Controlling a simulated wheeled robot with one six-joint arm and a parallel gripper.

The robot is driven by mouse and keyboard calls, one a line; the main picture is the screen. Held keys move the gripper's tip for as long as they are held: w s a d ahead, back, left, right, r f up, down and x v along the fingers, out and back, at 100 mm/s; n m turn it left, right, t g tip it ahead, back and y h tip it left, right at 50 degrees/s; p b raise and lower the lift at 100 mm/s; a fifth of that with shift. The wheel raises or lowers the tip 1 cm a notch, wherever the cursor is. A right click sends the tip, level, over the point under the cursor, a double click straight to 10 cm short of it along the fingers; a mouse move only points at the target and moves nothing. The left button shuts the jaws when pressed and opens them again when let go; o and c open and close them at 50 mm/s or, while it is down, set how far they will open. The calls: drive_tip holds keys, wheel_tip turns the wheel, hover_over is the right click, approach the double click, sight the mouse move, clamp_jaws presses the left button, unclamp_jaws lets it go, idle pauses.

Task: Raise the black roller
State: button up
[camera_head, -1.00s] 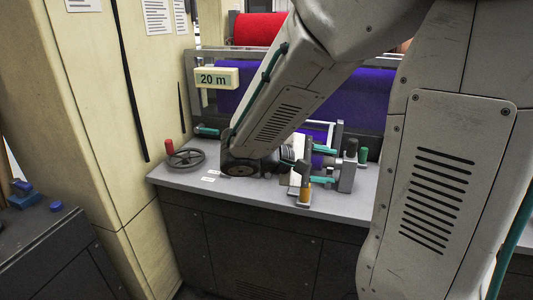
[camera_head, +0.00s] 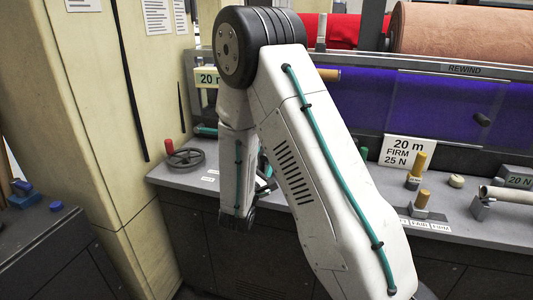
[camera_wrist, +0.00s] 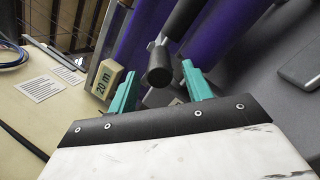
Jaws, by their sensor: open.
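In the wrist view a black bar (camera_wrist: 185,17), which I take for the black roller, runs in from the top edge. A short black cylinder (camera_wrist: 159,66) stands at its near end. My gripper (camera_wrist: 160,88) is open, with its two teal fingers spread apart. The black cylinder shows in the gap between the fingertips and seems to lie beyond them; I cannot tell whether they touch. Nothing is held between the fingers. In the head view my arm hides the roller and most of my gripper.
Purple felt (camera_head: 350,105) spans the machine behind the grey counter (camera_head: 340,215). A "20 m" block (camera_head: 207,78) and a handwheel (camera_head: 186,157) are at left. At right stand a "20 m FIRM 25 N" card (camera_head: 408,151), yellow-topped pegs (camera_head: 418,165) and a pale tube (camera_head: 508,195).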

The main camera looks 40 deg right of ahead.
drive_tip(key=shift+x, duration=1.95)
